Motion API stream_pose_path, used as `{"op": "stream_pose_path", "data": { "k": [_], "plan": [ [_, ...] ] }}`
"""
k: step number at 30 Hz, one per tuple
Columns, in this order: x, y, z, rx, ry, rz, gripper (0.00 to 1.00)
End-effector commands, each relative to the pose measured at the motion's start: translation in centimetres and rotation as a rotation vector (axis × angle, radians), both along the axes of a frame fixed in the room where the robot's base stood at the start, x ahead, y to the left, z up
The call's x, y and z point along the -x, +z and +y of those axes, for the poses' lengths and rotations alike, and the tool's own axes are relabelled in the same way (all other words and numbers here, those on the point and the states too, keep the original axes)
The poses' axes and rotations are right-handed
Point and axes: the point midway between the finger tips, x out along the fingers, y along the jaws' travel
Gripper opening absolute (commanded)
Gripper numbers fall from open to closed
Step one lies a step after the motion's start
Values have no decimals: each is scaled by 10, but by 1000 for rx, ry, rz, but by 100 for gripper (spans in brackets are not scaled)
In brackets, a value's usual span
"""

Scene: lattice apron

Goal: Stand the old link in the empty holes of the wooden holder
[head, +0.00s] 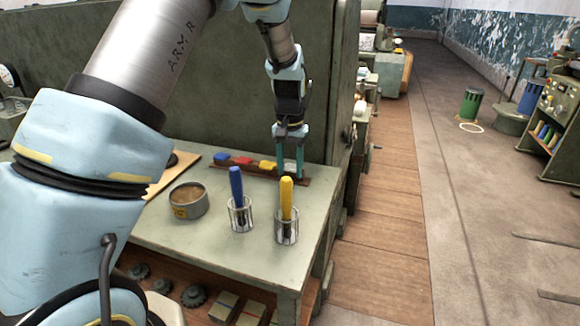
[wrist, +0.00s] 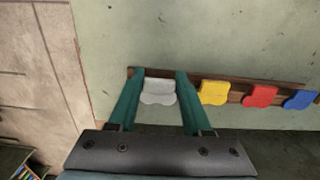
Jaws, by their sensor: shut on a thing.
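A pale grey-white link (wrist: 158,92) is between the fingers of my gripper (wrist: 160,74). It also shows in the head view (head: 291,167), partly covered by the fingers. My gripper is shut on it from above, at the near-right end of the wooden holder (head: 303,181). The brown holder also shows in the wrist view (wrist: 236,97). The link is at the holder's end, in line with a yellow link (head: 267,165), a red link (head: 243,160) and a blue link (head: 221,157). I cannot tell whether its feet are in the holes, since its lower part is hidden.
The holder lies on a pale green bench top (head: 160,235), by a tall green panel (head: 200,90). In front stand a round tin (head: 187,203), a blue-handled tool (head: 237,185) and a yellow-handled tool (head: 286,195), each tool in a clear cup. Bare bench lies between.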

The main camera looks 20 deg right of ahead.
Motion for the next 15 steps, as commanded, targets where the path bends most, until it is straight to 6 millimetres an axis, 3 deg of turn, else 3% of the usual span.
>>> {"op": "stream_pose_path", "data": {
  "k": [15],
  "plan": [
    [0,-4,0,-1,0,1,0]
  ]
}}
